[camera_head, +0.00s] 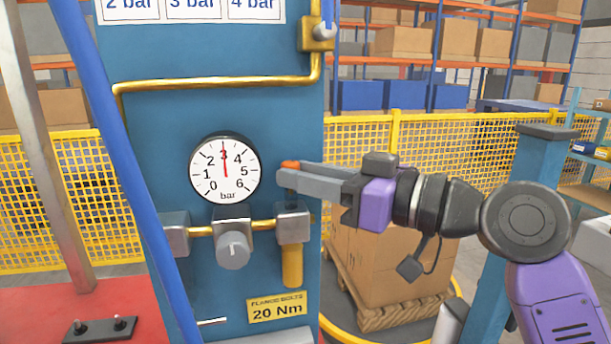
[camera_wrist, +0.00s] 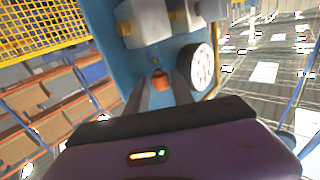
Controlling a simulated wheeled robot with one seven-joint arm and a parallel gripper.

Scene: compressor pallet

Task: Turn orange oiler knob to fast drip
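The orange oiler knob (camera_head: 290,164) shows as a small patch at the fingertips in the head view, mostly hidden by the near finger. The oiler's grey metal body (camera_head: 293,222) is below it, with an amber bowl (camera_head: 292,265) underneath. My gripper (camera_head: 289,175) reaches in from the right, level with the knob. In the wrist view the orange knob (camera_wrist: 160,80) lies between the two fingertips (camera_wrist: 160,85). The fingers stand apart on either side of it, and a narrow gap seems to show. I cannot tell whether either finger touches it.
A pressure gauge (camera_head: 225,170) reading about 3 bar is close left of the fingertips. A grey regulator knob (camera_head: 233,250) sits below it. A brass pipe (camera_head: 200,83) crosses the blue panel (camera_head: 160,120) above. A blue hose (camera_head: 118,150) runs down the left.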

